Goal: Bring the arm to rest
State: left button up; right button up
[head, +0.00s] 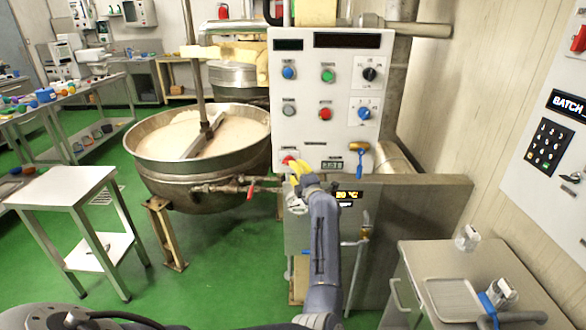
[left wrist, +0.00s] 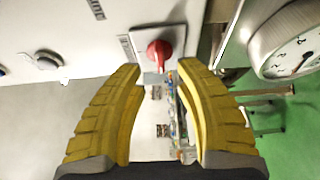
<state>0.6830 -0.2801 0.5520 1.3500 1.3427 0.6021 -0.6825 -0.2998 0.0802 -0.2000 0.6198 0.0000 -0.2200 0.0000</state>
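My left gripper (head: 296,176) is at the lower left corner of the white control panel (head: 343,80). In the left wrist view its two yellow fingers (left wrist: 160,72) are spread apart with nothing between the pads. A red knob (left wrist: 158,52) on a pale square plate lies just beyond the fingertips, roughly centred between them. In the head view the red knob (head: 288,160) shows just above the gripper. Whether a fingertip touches the knob I cannot tell. My left arm reaches up from the bottom of the head view. My right gripper is not in view.
A large steel kettle (head: 150,160) with pale contents stands left of the panel. A round gauge (left wrist: 290,45) is close to the right finger. A small side table (head: 62,186) stands left, a grey cabinet (head: 480,262) right. Green floor is free at lower left.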

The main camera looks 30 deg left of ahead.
pick_arm(q)
jog(key=shift+s+d, duration=0.3)
jog(key=shift+d, duration=0.05)
dwell(0.3)
